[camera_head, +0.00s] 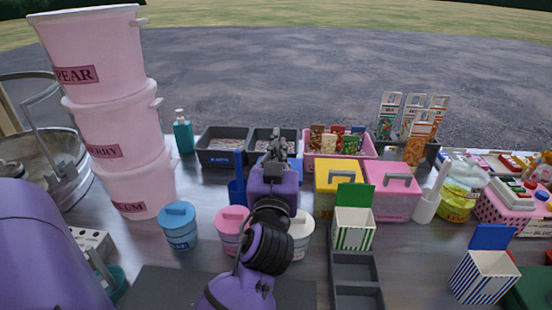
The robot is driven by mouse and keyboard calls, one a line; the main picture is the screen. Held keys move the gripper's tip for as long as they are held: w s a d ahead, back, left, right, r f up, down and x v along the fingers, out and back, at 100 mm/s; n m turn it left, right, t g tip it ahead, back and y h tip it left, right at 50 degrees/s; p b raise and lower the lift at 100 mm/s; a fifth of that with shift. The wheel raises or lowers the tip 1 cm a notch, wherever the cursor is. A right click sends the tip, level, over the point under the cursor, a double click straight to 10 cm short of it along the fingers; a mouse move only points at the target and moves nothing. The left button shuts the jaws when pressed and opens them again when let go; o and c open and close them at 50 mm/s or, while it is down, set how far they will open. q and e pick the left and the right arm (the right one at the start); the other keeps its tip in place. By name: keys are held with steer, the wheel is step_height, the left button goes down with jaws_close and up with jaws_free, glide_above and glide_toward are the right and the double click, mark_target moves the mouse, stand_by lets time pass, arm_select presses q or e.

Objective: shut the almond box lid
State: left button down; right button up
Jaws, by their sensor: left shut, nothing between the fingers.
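My left gripper (277,143) is shut and empty, raised over the middle of the table with its fingers pointing away from me. A green-striped box (353,236) with its green lid (354,196) standing up open is to the right of my left gripper and nearer to me. A blue-striped box (484,276) with its blue lid (492,237) up stands at the front right. No almond label is readable, so I cannot tell which box is the almond one. My left gripper appears apart from both boxes. My right gripper is not in view.
Pink buckets (125,135) are stacked at the left. Blue (179,229), pink (230,232) and white tubs stand at the front, the white one partly behind my arm. A yellow box (325,203), a pink box (392,205) and a dark tray (355,270) flank the green-striped box.

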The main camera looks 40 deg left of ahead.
arm_select(q)
steer(key=shift+w+a+f, duration=0.4)
steer(key=shift+w+f, duration=0.15)
steer(key=shift+w, duration=0.05)
steer(key=shift+w+a+f, duration=0.35)
steer(key=shift+w+f, duration=0.15)
steer(key=shift+w, duration=0.1)
steer(key=shift+s+d+f, duration=0.15)
steer(key=shift+s+f, duration=0.1)
steer(key=shift+f, duration=0.5)
